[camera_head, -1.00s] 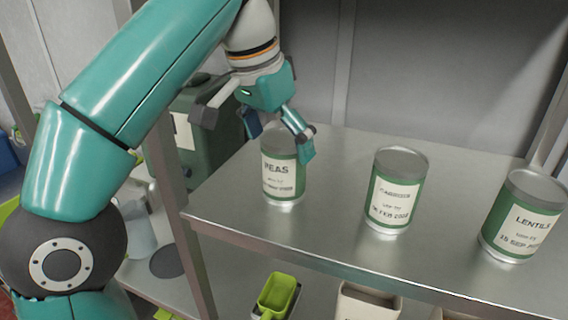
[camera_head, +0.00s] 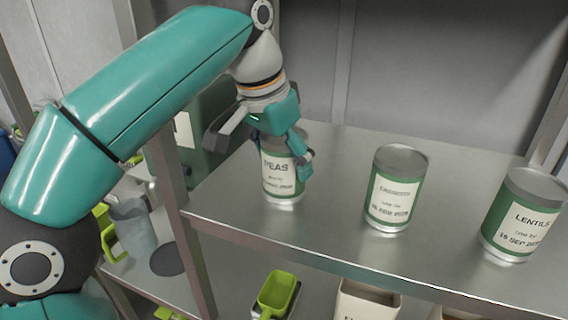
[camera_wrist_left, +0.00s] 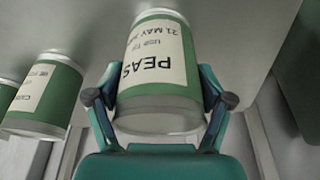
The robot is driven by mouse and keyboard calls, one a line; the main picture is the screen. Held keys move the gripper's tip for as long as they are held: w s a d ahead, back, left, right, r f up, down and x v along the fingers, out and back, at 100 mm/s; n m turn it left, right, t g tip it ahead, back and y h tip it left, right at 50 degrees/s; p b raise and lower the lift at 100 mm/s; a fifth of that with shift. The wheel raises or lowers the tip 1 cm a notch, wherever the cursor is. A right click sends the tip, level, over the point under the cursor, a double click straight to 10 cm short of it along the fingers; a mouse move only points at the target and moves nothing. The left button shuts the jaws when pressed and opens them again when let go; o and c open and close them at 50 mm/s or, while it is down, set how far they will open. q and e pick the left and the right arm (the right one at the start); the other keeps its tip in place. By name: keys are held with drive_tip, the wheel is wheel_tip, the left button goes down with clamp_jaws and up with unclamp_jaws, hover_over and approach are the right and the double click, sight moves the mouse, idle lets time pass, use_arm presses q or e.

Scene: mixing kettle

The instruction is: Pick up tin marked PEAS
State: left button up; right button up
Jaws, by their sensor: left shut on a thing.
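The tin marked PEAS (camera_head: 281,176) stands upright on the metal shelf at the left, with a green band and a white label. My left gripper (camera_head: 285,160) comes down over it from above and is shut on its upper part, with a finger on either side. The tin's top is mostly hidden by the gripper in the head view. In the left wrist view the PEAS tin (camera_wrist_left: 158,65) sits between the two fingers (camera_wrist_left: 157,100), its label upside down. My right gripper is not in view.
A middle tin (camera_head: 396,190) with a label too blurred to read and a tin marked LENTILS (camera_head: 523,218) stand to the right on the same shelf (camera_head: 335,235). A green scoop (camera_head: 278,292) and a pale container (camera_head: 367,303) are on the level below. A shelf post (camera_head: 180,190) stands at the left.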

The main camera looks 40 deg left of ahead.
use_arm(q)
drive_tip(key=shift+f, duration=0.1)
drive_tip(key=c, duration=0.5)
drive_tip(key=shift+o, duration=0.2)
